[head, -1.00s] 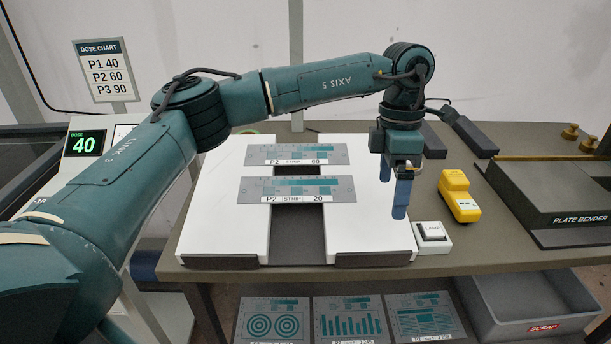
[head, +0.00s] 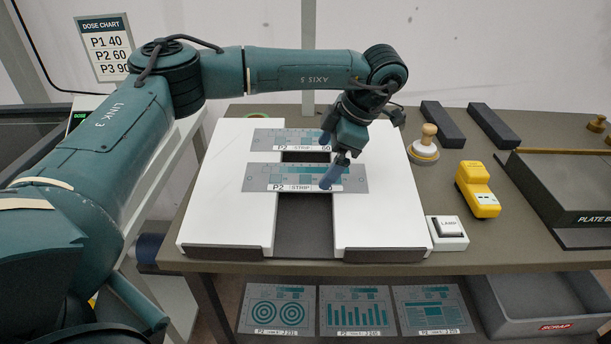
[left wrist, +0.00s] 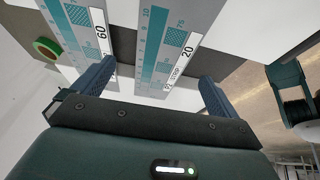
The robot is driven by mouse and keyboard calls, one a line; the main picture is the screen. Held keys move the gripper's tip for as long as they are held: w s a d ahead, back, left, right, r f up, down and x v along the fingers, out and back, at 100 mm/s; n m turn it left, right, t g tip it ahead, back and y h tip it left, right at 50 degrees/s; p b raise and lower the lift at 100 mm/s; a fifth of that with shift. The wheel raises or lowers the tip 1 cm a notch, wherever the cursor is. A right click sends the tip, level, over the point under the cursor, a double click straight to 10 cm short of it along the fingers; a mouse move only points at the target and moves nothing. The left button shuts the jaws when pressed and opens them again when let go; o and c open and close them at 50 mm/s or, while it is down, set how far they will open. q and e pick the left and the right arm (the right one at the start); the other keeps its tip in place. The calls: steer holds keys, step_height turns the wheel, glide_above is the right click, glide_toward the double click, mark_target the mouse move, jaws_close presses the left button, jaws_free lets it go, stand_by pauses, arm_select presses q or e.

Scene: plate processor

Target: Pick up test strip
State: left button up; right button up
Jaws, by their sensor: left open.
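Two grey test strips with teal patches lie across a white two-panel stand (head: 225,217) with a dark gap. The rear one, P2 strip 60 (head: 272,137), also shows in the left wrist view (left wrist: 84,16). The front one is P2 strip 20 (head: 280,174); a finger covers its number in the head view, but the left wrist view shows it (left wrist: 160,45). My left gripper (head: 327,160) is open and empty over the right part of the strips. In the left wrist view its fingers (left wrist: 156,72) stand apart, with strip 20 between them in the picture. Contact cannot be told.
Right of the stand are a lamp switch (head: 448,233), a yellow device (head: 478,189), a wooden-knobbed stamp (head: 425,146) and dark bars (head: 443,124). The plate bender (head: 560,195) is farther right. A grey scrap bin (head: 545,305) and several printed plates (head: 353,312) are below the table.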

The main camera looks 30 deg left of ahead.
mark_target(313, 177)
arm_select(q)
steer(key=shift+s+x, duration=0.1)
steer(key=shift+x, duration=0.85)
steer(key=shift+s+x, duration=0.15)
steer(key=shift+x, duration=0.85)
steer(key=shift+c, duration=0.6)
steer(key=c, duration=0.9)
steer(key=shift+c, duration=0.2)
